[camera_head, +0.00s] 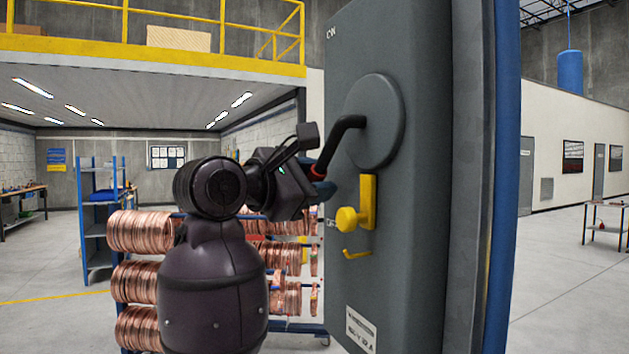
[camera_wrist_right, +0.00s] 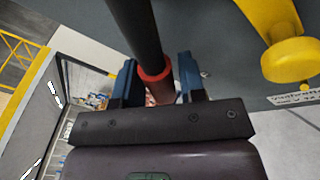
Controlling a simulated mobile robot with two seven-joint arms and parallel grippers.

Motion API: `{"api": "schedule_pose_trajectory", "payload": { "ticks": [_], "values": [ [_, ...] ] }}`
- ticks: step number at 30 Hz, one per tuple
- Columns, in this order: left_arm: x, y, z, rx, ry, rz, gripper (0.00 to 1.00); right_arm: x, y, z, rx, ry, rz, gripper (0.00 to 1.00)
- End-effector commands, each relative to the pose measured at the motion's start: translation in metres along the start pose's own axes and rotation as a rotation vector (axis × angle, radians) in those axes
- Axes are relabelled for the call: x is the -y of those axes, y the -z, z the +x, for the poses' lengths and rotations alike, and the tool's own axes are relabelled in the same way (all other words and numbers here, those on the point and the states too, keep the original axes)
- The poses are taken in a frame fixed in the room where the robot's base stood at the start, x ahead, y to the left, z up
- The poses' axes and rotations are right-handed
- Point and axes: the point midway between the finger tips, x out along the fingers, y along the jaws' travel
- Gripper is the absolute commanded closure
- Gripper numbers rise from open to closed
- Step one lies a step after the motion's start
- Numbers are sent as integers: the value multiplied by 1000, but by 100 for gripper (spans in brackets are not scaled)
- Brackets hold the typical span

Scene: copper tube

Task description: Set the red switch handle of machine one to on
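The switch handle (camera_head: 345,135) is a black bent lever with a red end. It comes out of a round grey hub (camera_head: 378,120) on the tall grey machine cabinet (camera_head: 415,255) and slopes down to the left. My right gripper (camera_head: 322,190) is at the handle's lower end. In the right wrist view, the black handle (camera_wrist_right: 136,30) and its red part (camera_wrist_right: 157,88) lie between the two blue fingers of my right gripper (camera_wrist_right: 158,85). Narrow gaps show beside the handle, so the fingers look open around it. My left gripper is not in view.
A yellow latch with a round knob (camera_head: 348,219) sticks out of the cabinet just below the handle, close to my right gripper. A rack of copper coils (camera_head: 140,231) stands behind my right arm. A blue shelf (camera_head: 97,215) is further back.

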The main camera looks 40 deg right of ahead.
Motion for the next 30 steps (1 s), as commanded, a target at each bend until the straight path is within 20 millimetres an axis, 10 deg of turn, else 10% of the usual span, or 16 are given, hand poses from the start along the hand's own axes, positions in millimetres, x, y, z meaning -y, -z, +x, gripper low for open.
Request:
{"api": "schedule_pose_trajectory", "payload": {
  "ticks": [7, 30],
  "values": [
    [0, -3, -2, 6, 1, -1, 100, 0, 0, 0, 0, 0, 0, 100],
    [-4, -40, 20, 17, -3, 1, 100, -30, -1, 5, 56, -56, 278, 100]
  ]
}}
